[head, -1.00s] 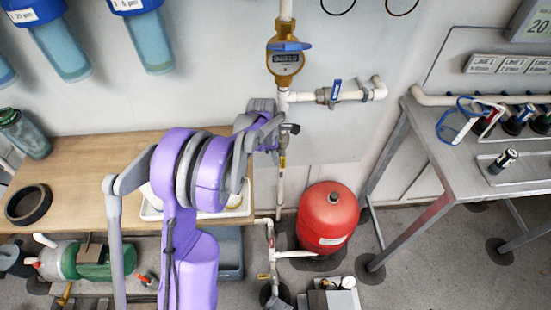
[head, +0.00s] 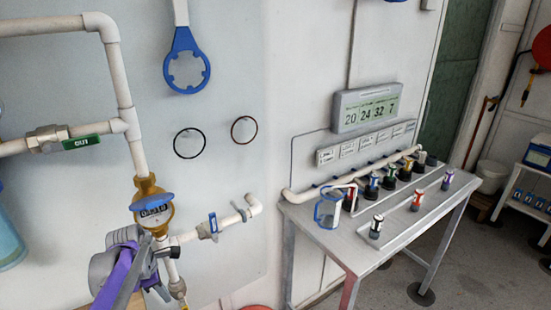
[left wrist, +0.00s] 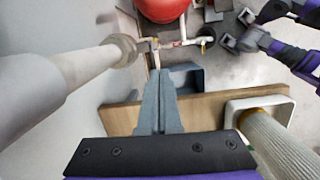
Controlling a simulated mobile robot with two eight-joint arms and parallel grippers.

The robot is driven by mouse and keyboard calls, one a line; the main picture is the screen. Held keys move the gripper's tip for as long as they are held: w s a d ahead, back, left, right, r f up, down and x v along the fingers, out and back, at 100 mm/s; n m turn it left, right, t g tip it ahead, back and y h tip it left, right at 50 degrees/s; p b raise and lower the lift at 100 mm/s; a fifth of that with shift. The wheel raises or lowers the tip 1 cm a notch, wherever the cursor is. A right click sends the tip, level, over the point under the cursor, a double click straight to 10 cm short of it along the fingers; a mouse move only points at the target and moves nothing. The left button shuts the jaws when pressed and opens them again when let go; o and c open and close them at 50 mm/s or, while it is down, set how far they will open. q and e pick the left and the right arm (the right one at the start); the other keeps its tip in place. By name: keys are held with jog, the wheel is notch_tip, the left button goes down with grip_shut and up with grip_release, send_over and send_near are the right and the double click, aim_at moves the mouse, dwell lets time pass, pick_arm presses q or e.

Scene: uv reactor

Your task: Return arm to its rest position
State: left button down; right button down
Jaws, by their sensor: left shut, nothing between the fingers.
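My left gripper (head: 165,252) is at the lower left of the head view, at the end of a purple and grey arm. It overlaps the white pipe just below the brass water meter (head: 152,208); I cannot tell if it touches. In the left wrist view its grey fingers (left wrist: 159,98) are together with nothing between them. A purple and grey arm, apparently my right one, shows at the upper right of that view.
A metal bench (head: 345,240) with several coloured-band vials and a clear jug (head: 328,210) stands right of the pipes. In the wrist view, a wooden table (left wrist: 205,106) bears a white tray (left wrist: 281,104). A thick white pipe (left wrist: 85,65) passes close on the left. A red tank (left wrist: 163,8) stands beyond.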

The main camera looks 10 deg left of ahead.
pick_arm(q)
jog(key=s+d+r+m+t+p, duration=0.2)
jog(key=s+d+m, duration=0.7)
jog(key=m, duration=0.3)
jog(key=s+d+r+m+t+y+p, duration=0.1)
jog(key=s+d+r+m+t+p, duration=0.1)
jog(key=s+d+m, duration=0.7)
jog(key=s+r+m+p, duration=0.1)
jog(key=m, duration=0.3)
jog(key=shift+s+d+r, duration=0.15)
jog(key=shift+d+r, duration=0.1)
jog(key=shift+r, duration=0.05)
